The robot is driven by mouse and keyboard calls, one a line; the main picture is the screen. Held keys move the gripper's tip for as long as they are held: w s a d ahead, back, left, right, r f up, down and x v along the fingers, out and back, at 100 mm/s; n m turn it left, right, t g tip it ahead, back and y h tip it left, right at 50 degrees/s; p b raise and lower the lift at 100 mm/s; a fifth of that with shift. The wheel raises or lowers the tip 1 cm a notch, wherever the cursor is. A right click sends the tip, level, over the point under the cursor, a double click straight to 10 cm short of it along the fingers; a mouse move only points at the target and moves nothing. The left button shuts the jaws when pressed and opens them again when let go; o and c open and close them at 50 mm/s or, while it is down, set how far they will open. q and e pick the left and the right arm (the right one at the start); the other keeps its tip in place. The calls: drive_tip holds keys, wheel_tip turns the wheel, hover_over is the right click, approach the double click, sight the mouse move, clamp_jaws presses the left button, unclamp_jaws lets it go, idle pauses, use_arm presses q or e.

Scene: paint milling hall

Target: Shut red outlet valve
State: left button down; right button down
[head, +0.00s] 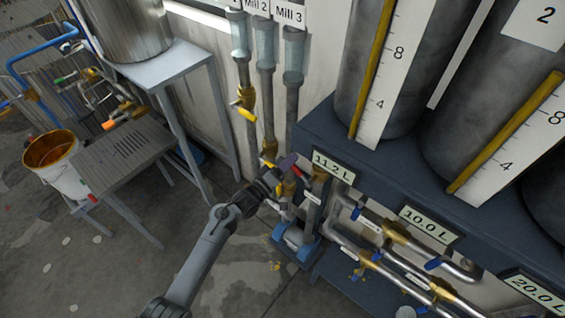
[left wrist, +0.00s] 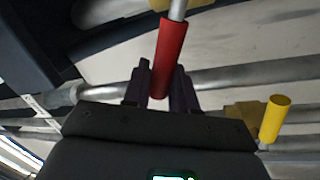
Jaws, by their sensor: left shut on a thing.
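The red outlet valve handle (left wrist: 169,55) is a red cylinder on a metal stem in the left wrist view. Its lower end sits between the two dark fingers of my left gripper (left wrist: 160,88), which is shut on it. In the head view my left gripper (head: 283,176) is at the low pipework beside the 11.2 L label. The red handle is mostly hidden there by the gripper. My right gripper is not in view.
A yellow handle (left wrist: 275,118) stands right of the gripper in the left wrist view. Pipes with blue-handled valves (head: 433,263) run under the tank shelf (head: 335,135). A bucket (head: 62,165) and grated stand (head: 125,147) are at left. The floor (head: 90,265) at front left is clear.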

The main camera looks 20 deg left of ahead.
use_arm(q)
drive_tip(key=shift+w+a+f+n+t+y+b, duration=0.15)
drive_tip(key=shift+f+n+y+b, duration=0.1)
drive_tip(key=shift+f+n, duration=0.7)
drive_tip(key=shift+s+a+f+n+t+y+b, duration=0.1)
drive_tip(key=shift+a+f+n+y, duration=0.3)
drive_tip(key=shift+n, duration=0.85)
drive_tip(key=shift+w+d+f+n+t+y+b, duration=0.1)
drive_tip(key=shift+f+n+t+y+b, duration=0.1)
drive_tip(key=shift+f+n, duration=0.8)
drive_tip(key=c, duration=1)
unclamp_jaws()
drive_tip(key=shift+c, duration=0.2)
drive_tip(key=shift+r, duration=0.1)
drive_tip(key=v, duration=1.1)
